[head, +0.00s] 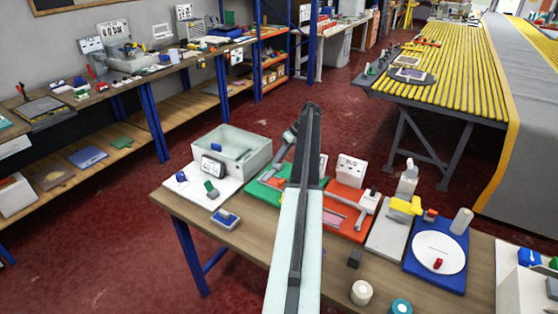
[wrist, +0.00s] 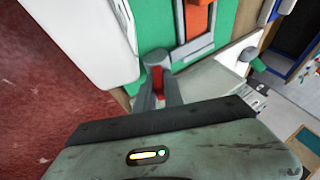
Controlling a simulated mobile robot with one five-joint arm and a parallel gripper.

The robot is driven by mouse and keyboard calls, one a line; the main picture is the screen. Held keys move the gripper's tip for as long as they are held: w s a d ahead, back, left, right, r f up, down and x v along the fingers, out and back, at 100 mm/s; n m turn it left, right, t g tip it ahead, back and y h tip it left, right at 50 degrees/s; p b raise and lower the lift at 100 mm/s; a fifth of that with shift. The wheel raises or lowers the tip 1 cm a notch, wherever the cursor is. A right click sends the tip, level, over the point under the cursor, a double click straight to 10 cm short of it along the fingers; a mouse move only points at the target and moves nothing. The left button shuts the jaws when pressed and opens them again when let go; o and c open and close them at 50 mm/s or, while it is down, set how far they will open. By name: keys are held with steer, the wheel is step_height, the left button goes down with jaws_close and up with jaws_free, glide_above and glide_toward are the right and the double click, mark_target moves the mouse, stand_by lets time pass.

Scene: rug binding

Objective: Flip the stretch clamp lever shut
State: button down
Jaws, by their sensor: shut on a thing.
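The green board (head: 262,186) lies on the wooden table, partly behind my arm. It carries an orange block (wrist: 197,18) inside a grey frame (wrist: 190,49), which I take to be the stretch clamp. In the wrist view my gripper (wrist: 157,72) is shut around a small red piece (wrist: 158,88), which seems to be the clamp's lever. Its fingers cover most of it. My gripper hangs over the near edge of the green board. I cannot tell the lever's angle.
A clear bin (head: 232,150) and a white board (head: 195,190) stand left of the green board. To its right are a red board (head: 347,205), a yellow-topped device (head: 402,207) and a blue board with a white disc (head: 437,250).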

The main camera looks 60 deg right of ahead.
steer(key=shift+a, duration=0.1)
stand_by(0.3)
steer(key=shift+f, duration=0.1)
steer(key=c, duration=1.6)
jaws_free()
steer(key=shift+o, duration=0.8)
